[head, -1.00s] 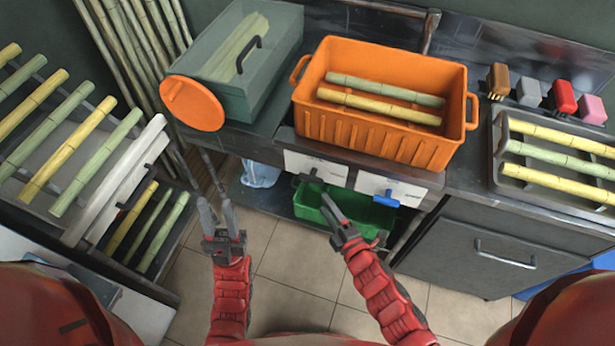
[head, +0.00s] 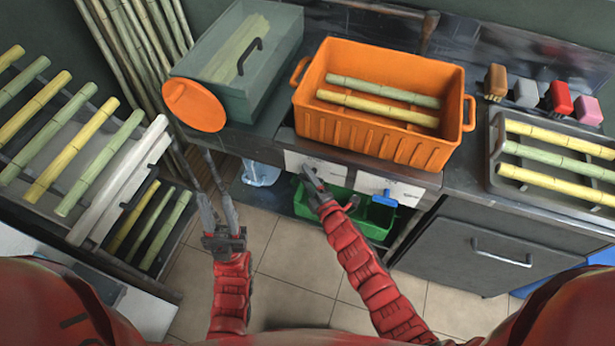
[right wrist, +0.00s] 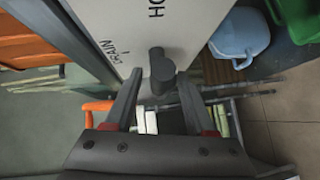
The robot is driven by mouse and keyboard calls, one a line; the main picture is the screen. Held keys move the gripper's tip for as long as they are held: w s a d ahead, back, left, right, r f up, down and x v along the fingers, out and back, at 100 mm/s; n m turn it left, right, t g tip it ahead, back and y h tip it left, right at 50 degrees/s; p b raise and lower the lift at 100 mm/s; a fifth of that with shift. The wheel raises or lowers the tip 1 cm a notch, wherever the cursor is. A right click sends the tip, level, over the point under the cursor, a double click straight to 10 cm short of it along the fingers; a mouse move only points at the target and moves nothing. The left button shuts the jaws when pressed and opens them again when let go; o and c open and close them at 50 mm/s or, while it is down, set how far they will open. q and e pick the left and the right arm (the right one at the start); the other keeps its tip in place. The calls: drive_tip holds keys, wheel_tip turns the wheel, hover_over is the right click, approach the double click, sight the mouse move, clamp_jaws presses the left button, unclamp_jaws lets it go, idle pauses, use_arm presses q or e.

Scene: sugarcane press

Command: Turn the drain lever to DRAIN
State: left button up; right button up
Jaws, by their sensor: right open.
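The dark drain lever (right wrist: 162,72) stands out from a white plate (right wrist: 120,28) in the right wrist view. The plate reads DRAIN near the lever, and letters starting HO further off. My right gripper (right wrist: 158,85) is open, with one finger on each side of the lever; I cannot tell whether they touch it. In the head view the right gripper (head: 309,176) is in front of the left white plate (head: 337,172) and hides the lever. My left gripper (head: 214,205) has its fingers apart and is empty, left of the plates over the floor.
A green bin (head: 371,222) sits below. An orange crate (head: 440,131) of cane stands above on the counter. A cane rack (head: 22,149) is at left.

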clamp_jaws()
